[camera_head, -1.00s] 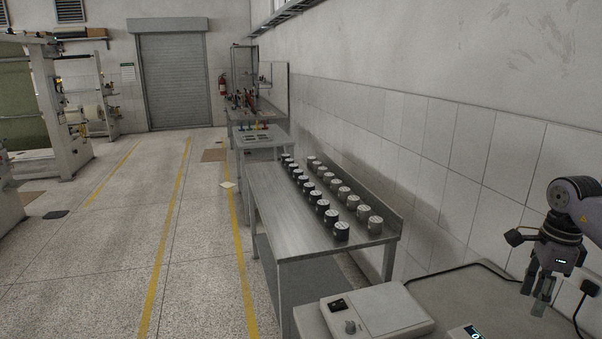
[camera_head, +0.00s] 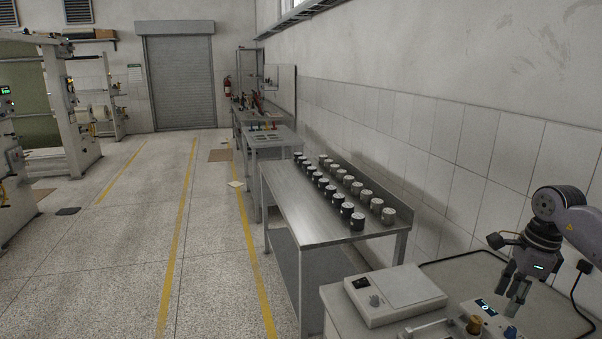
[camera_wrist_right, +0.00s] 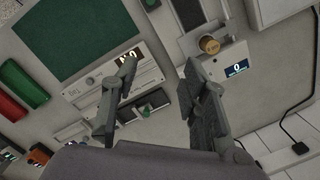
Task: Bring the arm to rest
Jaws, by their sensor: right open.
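My right gripper (camera_head: 516,296) hangs from my right arm at the lower right of the head view, above the grey bench (camera_head: 455,275) by the wall. Its fingers are apart with nothing between them. In the right wrist view the gripper (camera_wrist_right: 157,75) also shows open and empty, its two fingers pointing over devices on the bench. My left gripper is not in the head view.
A white box device (camera_head: 395,292) and a device with a brass knob (camera_head: 473,326) stand on the bench below the gripper. A black cable (camera_head: 582,290) runs by the wall. A metal table (camera_head: 315,213) with two rows of cylinders stands beyond.

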